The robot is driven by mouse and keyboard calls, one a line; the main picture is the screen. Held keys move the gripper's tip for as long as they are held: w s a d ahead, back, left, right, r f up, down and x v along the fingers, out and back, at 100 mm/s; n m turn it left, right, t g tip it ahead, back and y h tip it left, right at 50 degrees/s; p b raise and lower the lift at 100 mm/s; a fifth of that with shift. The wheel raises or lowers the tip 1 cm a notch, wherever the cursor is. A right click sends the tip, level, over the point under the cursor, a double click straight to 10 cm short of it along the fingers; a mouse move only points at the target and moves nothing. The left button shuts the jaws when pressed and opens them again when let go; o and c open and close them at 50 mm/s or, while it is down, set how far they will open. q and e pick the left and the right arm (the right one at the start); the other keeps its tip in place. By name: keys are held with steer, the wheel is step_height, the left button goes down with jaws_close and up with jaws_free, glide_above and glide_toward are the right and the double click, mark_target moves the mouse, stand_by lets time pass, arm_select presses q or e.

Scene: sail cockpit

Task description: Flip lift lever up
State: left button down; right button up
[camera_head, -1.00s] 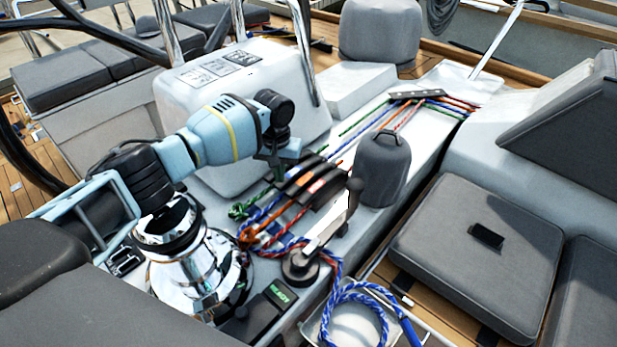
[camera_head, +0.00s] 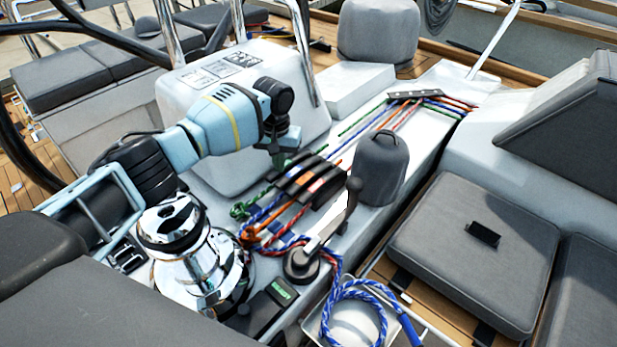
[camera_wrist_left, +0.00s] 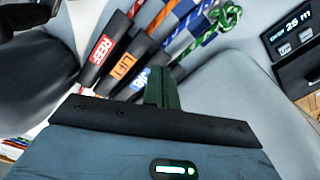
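A bank of dark clutch levers (camera_head: 310,182) sits on the white deck, ropes running through it. In the left wrist view the lift lever (camera_wrist_left: 122,65) carries an orange LIFT label. To its left is the lever with the red REEF label (camera_wrist_left: 101,50); to its right is one with a blue label (camera_wrist_left: 140,78). My left gripper (camera_wrist_left: 162,72) has dark green fingers close together, just right of the lift lever and by the blue-labelled one. I see nothing between the fingers; contact is unclear. In the head view my left gripper (camera_head: 279,160) is at the bank's far left end. My right gripper is not in view.
A chrome winch (camera_head: 195,265) stands below my left arm. A grey covered winch (camera_head: 380,168) stands right of the bank. A tray of blue rope (camera_head: 355,310) is at the front.

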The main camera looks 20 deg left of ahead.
arm_select(q)
steer(key=shift+r, duration=0.1)
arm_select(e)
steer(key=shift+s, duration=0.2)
arm_select(q)
steer(key=shift+w+d+r, duration=0.15)
steer(key=shift+w+r, duration=0.3)
steer(key=shift+r, duration=0.25)
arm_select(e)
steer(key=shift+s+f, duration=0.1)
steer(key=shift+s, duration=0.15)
arm_select(q)
steer(key=shift+r, duration=0.1)
steer(key=shift+w+d+r, duration=0.25)
steer(key=shift+w+r, duration=0.35)
steer(key=shift+r, duration=0.1)
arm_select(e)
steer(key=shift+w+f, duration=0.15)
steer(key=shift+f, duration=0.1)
